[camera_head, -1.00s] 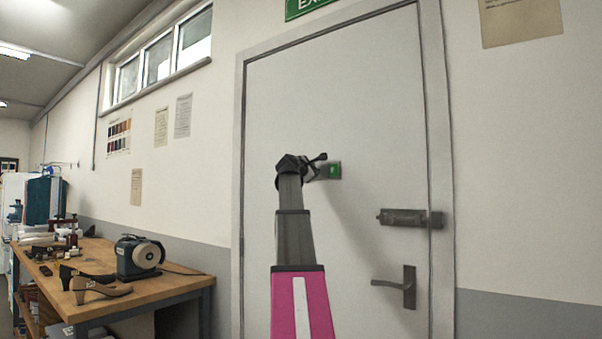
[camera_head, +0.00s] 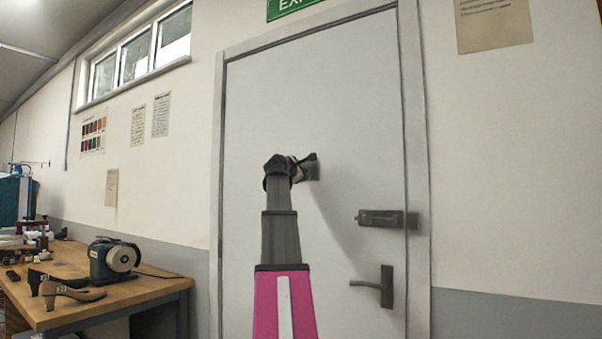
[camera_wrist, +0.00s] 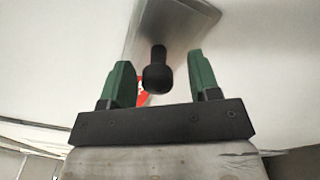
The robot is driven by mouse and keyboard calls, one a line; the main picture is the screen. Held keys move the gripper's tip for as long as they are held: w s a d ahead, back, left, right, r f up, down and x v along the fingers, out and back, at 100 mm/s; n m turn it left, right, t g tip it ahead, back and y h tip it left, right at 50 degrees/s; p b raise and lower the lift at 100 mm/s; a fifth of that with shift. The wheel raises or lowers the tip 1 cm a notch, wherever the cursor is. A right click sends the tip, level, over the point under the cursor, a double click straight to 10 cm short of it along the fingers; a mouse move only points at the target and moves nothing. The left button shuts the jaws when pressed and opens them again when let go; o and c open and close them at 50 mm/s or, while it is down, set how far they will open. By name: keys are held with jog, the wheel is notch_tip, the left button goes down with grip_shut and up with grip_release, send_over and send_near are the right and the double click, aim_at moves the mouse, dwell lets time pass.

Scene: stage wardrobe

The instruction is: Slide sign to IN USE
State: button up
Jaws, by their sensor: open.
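The sliding sign is a small grey metal plate on the white door; its edge (camera_head: 315,173) just shows behind my gripper in the head view. In the wrist view the plate (camera_wrist: 185,22) runs up and right from a dark round knob (camera_wrist: 158,75). A small red patch with white marks (camera_wrist: 143,90) shows beside the knob, mostly hidden; I cannot read it. My gripper (camera_head: 304,165) is at the sign. In the wrist view its green fingers (camera_wrist: 160,80) are open, one on each side of the knob, with gaps on both sides.
A bolt lock (camera_head: 385,218) and a lever handle (camera_head: 375,288) stick out from the door (camera_head: 350,110) below and right of the sign. A wooden workbench (camera_head: 140,292) with a grinder (camera_head: 113,260) and shoe forms stands at the left.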

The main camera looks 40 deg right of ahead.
jog(key=v, duration=1)
jog(key=shift+s+a, duration=0.15)
jog(key=shift+a, duration=0.2)
